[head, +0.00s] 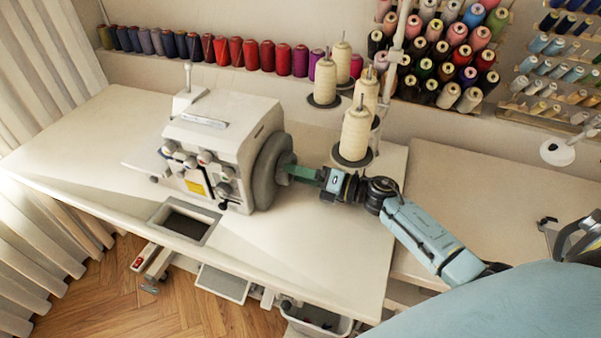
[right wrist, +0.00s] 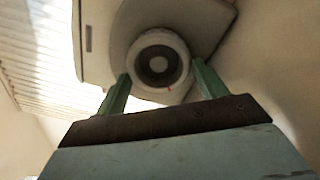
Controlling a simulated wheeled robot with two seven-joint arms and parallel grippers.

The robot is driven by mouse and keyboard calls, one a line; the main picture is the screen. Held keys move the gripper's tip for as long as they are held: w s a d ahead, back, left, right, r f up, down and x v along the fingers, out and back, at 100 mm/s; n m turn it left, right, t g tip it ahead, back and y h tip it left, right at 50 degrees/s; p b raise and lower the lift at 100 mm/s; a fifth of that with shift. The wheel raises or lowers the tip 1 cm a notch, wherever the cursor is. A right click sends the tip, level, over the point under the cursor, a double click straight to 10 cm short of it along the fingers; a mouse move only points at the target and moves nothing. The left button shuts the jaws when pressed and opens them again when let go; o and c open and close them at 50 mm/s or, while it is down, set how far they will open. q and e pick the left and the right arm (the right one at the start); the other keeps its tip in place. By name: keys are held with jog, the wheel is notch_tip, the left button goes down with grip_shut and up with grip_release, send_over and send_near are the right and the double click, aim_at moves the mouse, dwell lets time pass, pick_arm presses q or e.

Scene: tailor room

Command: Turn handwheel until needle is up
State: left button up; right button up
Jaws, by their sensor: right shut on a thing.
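The white sewing machine (head: 212,150) stands on the table with its grey round handwheel (head: 268,172) on its right side. My right gripper (head: 290,172) reaches in from the right, its green fingers at the wheel's hub. In the right wrist view the two fingers (right wrist: 160,88) stand on either side of the round knob (right wrist: 158,62) of the handwheel, shut on it. A small red mark shows on the knob's lower rim. The needle is too small or hidden to make out, so its height cannot be told.
Cream thread cones (head: 356,132) stand close behind my right gripper. The white table (head: 320,240) is clear in front of my right arm. Rows of coloured spools (head: 220,51) line the back ledge. A rectangular opening (head: 184,222) sits in the table before the machine.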

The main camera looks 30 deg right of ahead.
jog(key=shift+r+m+p, duration=0.1)
jog(key=shift+m+p, duration=0.25)
jog(key=shift+m, duration=0.35)
jog(key=shift+m+p, duration=0.4)
jog(key=shift+m, duration=0.3)
jog(key=shift+m+p, duration=0.35)
jog(key=shift+m, duration=0.35)
pick_arm(q)
jog(key=shift+h, duration=0.3)
jog(key=shift+d+r+p, duration=0.25)
jog(key=shift+d+r, duration=0.55)
jog(key=shift+d, duration=0.25)
jog(key=shift+d+r+p, duration=0.2)
jog(key=shift+d+r, duration=0.6)
jog(key=shift+d, duration=0.2)
pick_arm(e)
jog(key=shift+m, duration=1)
pick_arm(q)
jog(key=shift+a, duration=0.25)
jog(key=shift+s, duration=0.1)
pick_arm(e)
jog(key=o, duration=1)
jog(key=shift+c, duration=0.2)
jog(key=v, duration=1.2)
jog(key=shift+s+d, duration=0.2)
pick_arm(q)
jog(key=shift+a, duration=0.1)
pick_arm(e)
jog(key=shift+s+d, duration=0.3)
jog(key=shift+s, duration=0.05)
